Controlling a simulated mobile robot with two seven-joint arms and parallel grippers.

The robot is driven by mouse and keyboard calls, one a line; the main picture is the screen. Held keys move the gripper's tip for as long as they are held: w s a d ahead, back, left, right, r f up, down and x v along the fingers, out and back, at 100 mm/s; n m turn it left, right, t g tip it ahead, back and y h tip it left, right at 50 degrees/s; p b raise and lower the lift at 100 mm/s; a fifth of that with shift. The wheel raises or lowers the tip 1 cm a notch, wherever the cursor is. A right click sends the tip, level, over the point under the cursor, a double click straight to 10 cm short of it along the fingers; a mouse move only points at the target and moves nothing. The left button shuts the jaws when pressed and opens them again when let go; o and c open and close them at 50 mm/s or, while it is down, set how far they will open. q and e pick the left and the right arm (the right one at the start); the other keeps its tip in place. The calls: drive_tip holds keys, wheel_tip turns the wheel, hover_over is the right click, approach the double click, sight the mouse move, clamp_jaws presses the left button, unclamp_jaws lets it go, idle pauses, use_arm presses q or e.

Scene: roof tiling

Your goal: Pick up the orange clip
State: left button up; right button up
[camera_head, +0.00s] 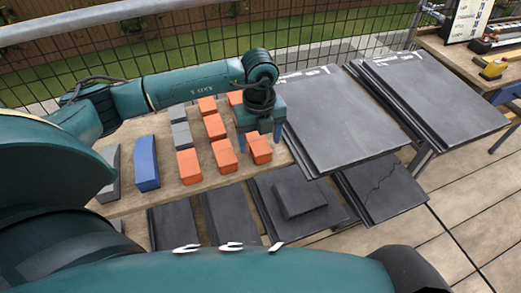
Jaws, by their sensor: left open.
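Several orange clips, shown as orange blocks, stand in short rows on the wooden table (130,203). The nearest one to my left gripper (259,139) is the orange clip (260,151) at the right end. The left gripper points down above this clip, with its two blue fingers apart, one toward each side. I cannot tell whether the fingers touch it. Other orange clips stand to the left, at the front left (188,167), front middle (225,158), middle (214,127) and back (207,105). The right gripper is out of view.
Grey blocks (182,136) and a blue block (146,165) stand left of the clips. Large dark tiles (345,115) lie right of the gripper, close to it. More dark tiles (230,215) lie in front, one cracked (380,190). A mesh railing (310,35) runs behind.

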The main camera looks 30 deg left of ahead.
sight(262, 150)
use_arm(q)
drive_tip(key=f, duration=0.5)
drive_tip(key=shift+w+d+f, duration=0.15)
drive_tip(key=shift+w+d, duration=0.05)
drive_tip(key=shift+d, duration=0.1)
drive_tip(key=c, duration=1.3)
wheel_tip(262, 150, up, 10)
drive_tip(key=shift+r, duration=0.1)
drive_tip(key=o, duration=0.7)
drive_tip(key=shift+c, duration=0.2)
drive_tip(key=c, duration=0.8)
